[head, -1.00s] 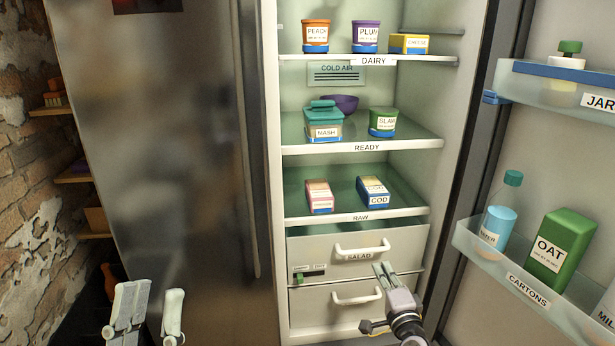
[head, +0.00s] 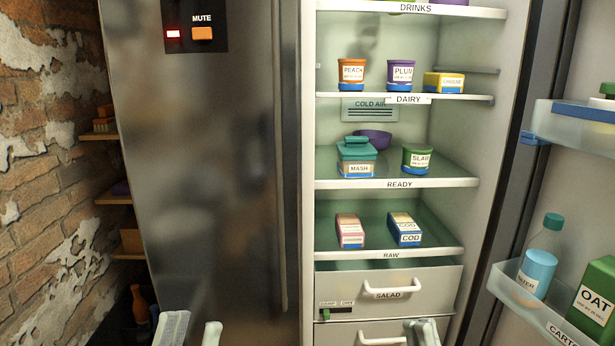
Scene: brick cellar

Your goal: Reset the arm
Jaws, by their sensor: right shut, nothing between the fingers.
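My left gripper (head: 192,334) shows at the bottom edge of the head view, in front of the closed steel door. Its two pale fingers are apart with nothing between them. My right gripper (head: 421,333) shows at the bottom edge, in front of the lower drawer (head: 345,334) and below right of the salad drawer's handle (head: 393,288). Its fingers are shut and empty. Most of both grippers and both arms are cut off by the frame.
The fridge's right door stands open, with a water bottle (head: 539,262) and oat carton (head: 593,296) in its rack. Shelves hold tubs and boxes, including a peach tub (head: 351,74) and cod box (head: 405,229). The steel door (head: 200,180) is at left, beside a brick wall (head: 50,200).

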